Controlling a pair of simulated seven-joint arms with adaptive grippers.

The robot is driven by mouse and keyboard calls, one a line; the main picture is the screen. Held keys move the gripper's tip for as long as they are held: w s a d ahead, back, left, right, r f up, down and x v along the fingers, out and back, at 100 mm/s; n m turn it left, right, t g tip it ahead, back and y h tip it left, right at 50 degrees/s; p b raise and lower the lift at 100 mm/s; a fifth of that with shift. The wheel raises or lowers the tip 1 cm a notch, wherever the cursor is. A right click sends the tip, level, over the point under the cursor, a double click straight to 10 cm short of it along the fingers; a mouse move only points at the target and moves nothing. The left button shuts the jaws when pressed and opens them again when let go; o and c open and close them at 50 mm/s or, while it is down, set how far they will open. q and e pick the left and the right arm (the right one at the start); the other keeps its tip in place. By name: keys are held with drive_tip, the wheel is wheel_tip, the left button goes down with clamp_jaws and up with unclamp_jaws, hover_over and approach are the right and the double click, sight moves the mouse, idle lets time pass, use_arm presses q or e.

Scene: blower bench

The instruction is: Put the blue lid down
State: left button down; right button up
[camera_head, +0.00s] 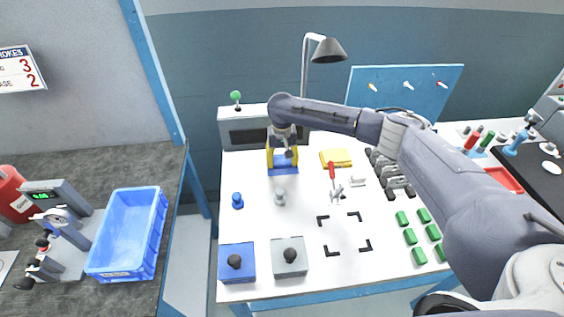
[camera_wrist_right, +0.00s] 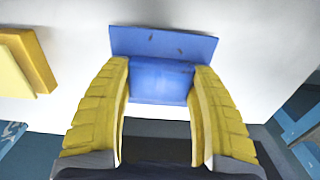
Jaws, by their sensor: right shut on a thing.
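The right gripper (camera_head: 284,167), with yellow fingers, is at the back of the white table in the head view. It is shut on the blue lid (camera_head: 285,164). In the right wrist view the blue lid (camera_wrist_right: 160,80) sits between the yellow fingers (camera_wrist_right: 160,95), with a wider flat blue part beyond the fingertips. I cannot tell whether the lid touches the table. My left gripper is not in view.
A yellow pad (camera_head: 336,158) lies right of the gripper. A blue piece (camera_head: 237,201) and a grey piece (camera_head: 280,197) stand nearer. Blue (camera_head: 244,277) and grey (camera_head: 281,270) blocks with black knobs are at the front. Black corner marks (camera_head: 366,246) frame a bare area.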

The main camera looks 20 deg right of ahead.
drive_tip(key=shift+f, duration=0.25)
drive_tip(key=shift+f, duration=0.1)
drive_tip(key=o, duration=1.2)
drive_tip(key=shift+c, duration=0.2)
